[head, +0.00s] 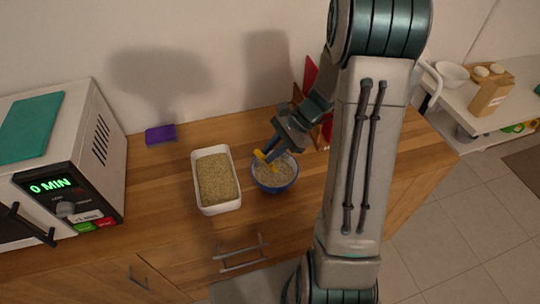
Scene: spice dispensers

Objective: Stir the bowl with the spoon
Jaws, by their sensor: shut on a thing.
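A blue bowl (275,187) with a grainy, pale brown content stands on the wooden counter. My gripper (268,156) is above the bowl's upper left part, pointing down. It is shut on a yellow spoon (273,167), whose lower part reaches down into the bowl. The spoon's tip is too small to make out and seems hidden in the content.
A white rectangular dish (220,208) full of grain stands just left of the bowl. A purple block (160,134) lies near the wall. A microwave (95,130) stands at the far left. Red items (310,74) are behind my arm. The counter (160,180) between microwave and dish is clear.

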